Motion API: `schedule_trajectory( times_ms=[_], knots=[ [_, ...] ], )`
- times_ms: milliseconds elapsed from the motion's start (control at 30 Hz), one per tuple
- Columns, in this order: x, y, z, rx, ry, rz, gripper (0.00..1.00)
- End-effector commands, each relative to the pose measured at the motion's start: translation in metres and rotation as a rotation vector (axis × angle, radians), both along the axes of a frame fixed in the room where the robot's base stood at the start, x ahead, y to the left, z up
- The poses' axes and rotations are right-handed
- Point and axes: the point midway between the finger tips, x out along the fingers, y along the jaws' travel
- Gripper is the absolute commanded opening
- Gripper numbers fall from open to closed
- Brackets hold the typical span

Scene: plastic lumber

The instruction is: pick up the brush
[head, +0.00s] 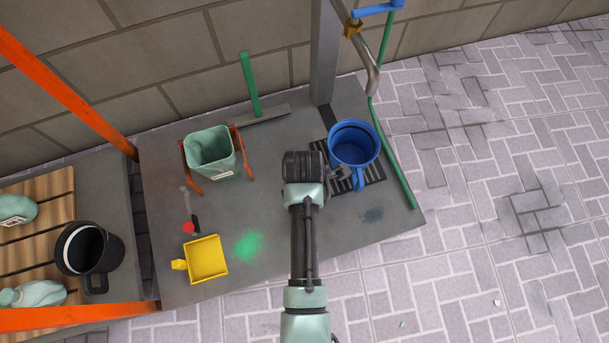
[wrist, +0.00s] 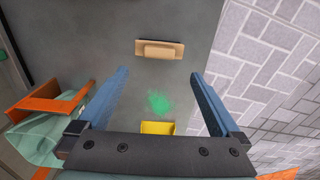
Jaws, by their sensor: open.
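A tan wooden block with a raised grip, which looks like the brush (wrist: 158,50), lies flat on the grey slab in the wrist view. It is near the top centre, beyond my fingertips and roughly centred between them. My gripper (wrist: 160,74) is open and empty, with its two blue fingers wide apart above the slab. The brush does not show in the head view, where my arm covers the middle of the slab. The finger gap cannot be made out there.
A yellow dustpan (head: 207,259), a red-and-black handled tool (head: 191,220) and a green bucket (head: 211,151) with orange supports are on the left. A blue bucket (head: 354,144) stands on a drain grate (head: 374,173) on the right. A green spot (head: 248,245) marks the slab.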

Motion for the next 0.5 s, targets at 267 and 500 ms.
schedule_trajectory(
  times_ms=[267,500],
  knots=[
    [0.001,0.0,-0.05,0.0,-0.003,-0.002,1.0],
    [0.001,0.0,-0.058,0.0,-0.003,-0.002,1.0]
  ],
)
